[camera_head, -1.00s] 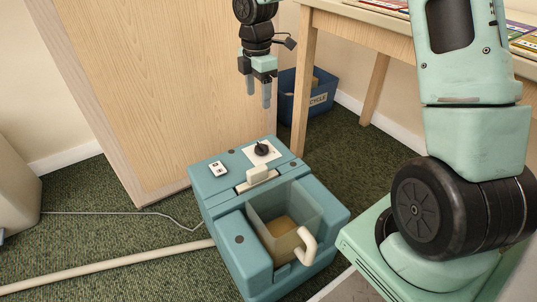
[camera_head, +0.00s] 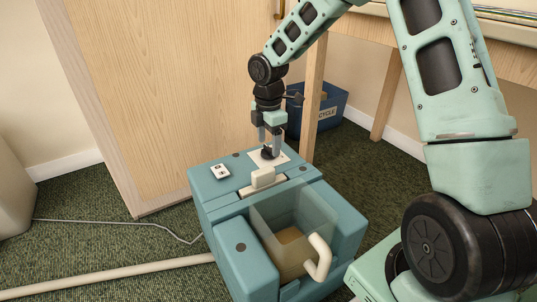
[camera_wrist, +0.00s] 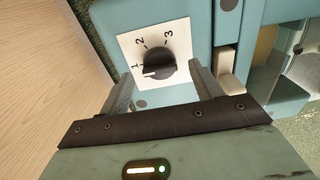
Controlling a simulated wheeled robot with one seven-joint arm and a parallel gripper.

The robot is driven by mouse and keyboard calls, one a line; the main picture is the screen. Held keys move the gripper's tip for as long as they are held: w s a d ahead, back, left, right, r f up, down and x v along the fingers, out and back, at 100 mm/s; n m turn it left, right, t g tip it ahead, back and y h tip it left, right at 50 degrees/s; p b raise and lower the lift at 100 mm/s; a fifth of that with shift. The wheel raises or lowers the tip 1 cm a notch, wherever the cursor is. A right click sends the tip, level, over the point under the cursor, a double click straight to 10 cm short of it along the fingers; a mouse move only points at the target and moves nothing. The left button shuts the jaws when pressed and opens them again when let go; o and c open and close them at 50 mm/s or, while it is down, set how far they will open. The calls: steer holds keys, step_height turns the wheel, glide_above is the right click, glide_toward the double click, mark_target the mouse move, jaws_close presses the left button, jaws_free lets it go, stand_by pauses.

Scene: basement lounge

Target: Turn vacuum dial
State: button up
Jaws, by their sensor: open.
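The vacuum (camera_head: 226,208) is a teal box on the carpet, tilted in the picture by the camera angle. On its top is a white plate (camera_wrist: 132,46) marked 1, 2 and 3 with a black dial (camera_wrist: 160,68); the dial also shows in the head view (camera_head: 268,153). The dial's white pointer mark is beside the 1. My gripper (camera_head: 269,146) points down at the dial, open and empty. In the wrist view my gripper (camera_wrist: 160,80) has a finger on either side of the dial, with gaps showing. Fingertip height against the knob is hard to tell.
A white switch plate (camera_head: 220,171) and a cream latch (camera_head: 263,177) sit close to the dial. A clear bin with a cream handle (camera_head: 319,258) is in front. A wooden panel (camera_head: 170,100) stands behind, with a table leg (camera_head: 316,95) and blue recycle bin (camera_head: 331,110) to the right.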

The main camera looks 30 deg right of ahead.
steer(key=shift+f+b, duration=0.3)
steer(key=shift+f, duration=0.6)
steer(key=c, duration=1)
